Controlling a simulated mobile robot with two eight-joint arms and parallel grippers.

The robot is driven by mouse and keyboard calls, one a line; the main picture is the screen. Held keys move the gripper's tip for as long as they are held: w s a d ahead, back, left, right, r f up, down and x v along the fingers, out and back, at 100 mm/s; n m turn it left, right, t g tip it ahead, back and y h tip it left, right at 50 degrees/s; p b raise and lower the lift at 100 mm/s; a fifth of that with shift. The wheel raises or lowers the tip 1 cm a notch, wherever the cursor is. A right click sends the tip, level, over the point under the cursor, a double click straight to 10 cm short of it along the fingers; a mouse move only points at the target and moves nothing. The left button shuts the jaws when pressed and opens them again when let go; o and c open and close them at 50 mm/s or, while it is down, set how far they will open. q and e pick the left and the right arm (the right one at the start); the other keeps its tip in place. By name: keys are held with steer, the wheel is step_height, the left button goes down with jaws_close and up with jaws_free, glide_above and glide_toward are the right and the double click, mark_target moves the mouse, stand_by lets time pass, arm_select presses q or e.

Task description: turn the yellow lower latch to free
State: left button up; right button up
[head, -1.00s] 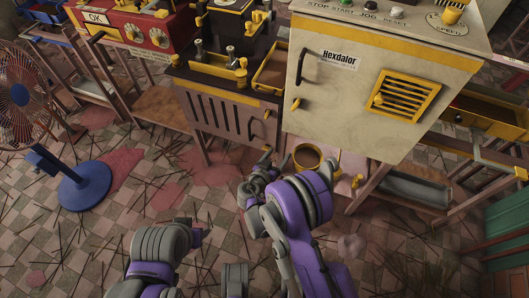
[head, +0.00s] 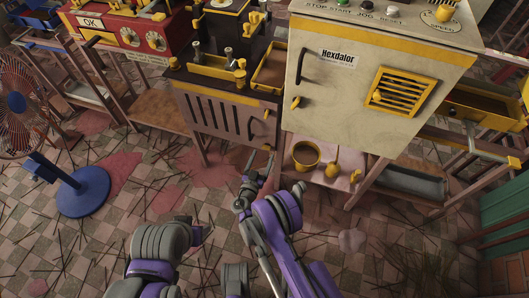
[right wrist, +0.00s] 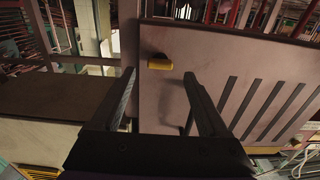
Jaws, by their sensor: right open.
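The yellow lower latch (right wrist: 160,64) sits on the slotted front panel of the dark lower cabinet. It is ahead of my right gripper (right wrist: 160,75), between its open fingertips as seen in the right wrist view, and looks not gripped. In the head view the latch (head: 267,147) is a small yellow spot at the panel's lower right, just above the right gripper (head: 263,161). Whether the fingers touch it I cannot tell. My left arm shows at the bottom of the head view, but its gripper does not.
The panel has a dark handle (head: 252,128) near the latch. The white Hexdalor cabinet (head: 350,115) overhangs at right, with another yellow latch (head: 295,102). A yellow ring-like pot (head: 306,155) stands on a low shelf. A blue fan (head: 82,192) stands left; sticks litter the floor.

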mark_target(266, 149)
steer(key=shift+x, duration=1.65)
jaws_close()
